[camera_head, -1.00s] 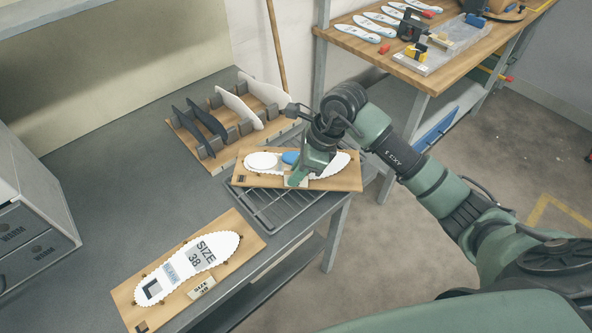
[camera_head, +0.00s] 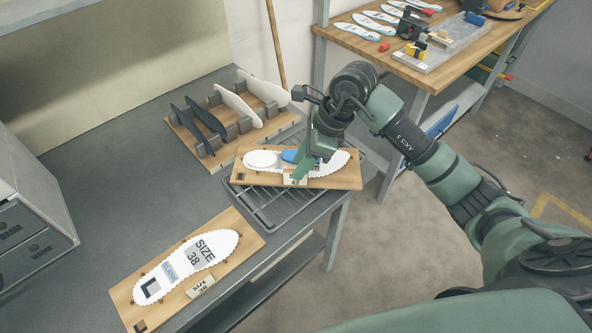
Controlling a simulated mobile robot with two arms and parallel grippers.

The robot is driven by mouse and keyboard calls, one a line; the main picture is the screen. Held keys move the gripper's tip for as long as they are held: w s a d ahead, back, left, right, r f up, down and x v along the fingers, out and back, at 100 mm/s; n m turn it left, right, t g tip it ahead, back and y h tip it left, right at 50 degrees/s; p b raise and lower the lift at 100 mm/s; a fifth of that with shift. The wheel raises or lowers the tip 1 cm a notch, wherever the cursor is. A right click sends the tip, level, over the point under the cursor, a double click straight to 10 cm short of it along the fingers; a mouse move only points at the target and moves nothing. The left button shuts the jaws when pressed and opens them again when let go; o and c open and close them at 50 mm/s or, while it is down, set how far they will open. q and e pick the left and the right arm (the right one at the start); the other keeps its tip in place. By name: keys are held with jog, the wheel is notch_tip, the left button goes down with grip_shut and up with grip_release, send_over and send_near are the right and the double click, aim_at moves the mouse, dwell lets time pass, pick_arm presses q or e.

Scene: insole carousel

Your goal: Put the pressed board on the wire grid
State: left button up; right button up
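The pressed board (camera_head: 345,181) is a wooden board with a white scalloped insole shape, a blue patch and a small size tag. It lies on the wire grid (camera_head: 268,211), covering the grid's upper part and reaching past its sides. My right gripper (camera_head: 308,168) is just above the middle of the board, pointing down, its fingers apart and holding nothing that I can see. It hides part of the insole. My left gripper is not in view.
Another wooden board (camera_head: 232,222) with a white insole marked SIZE 38 lies at the table's front edge. A wooden rack (camera_head: 212,160) with upright insole plates stands behind the grid. A drawer cabinet (camera_head: 30,215) is at left. The table's middle is clear.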

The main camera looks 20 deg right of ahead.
jog(key=b+v, duration=0.1)
jog(key=v, duration=0.7)
jog(key=shift+r, duration=0.25)
jog(key=shift+d, duration=0.15)
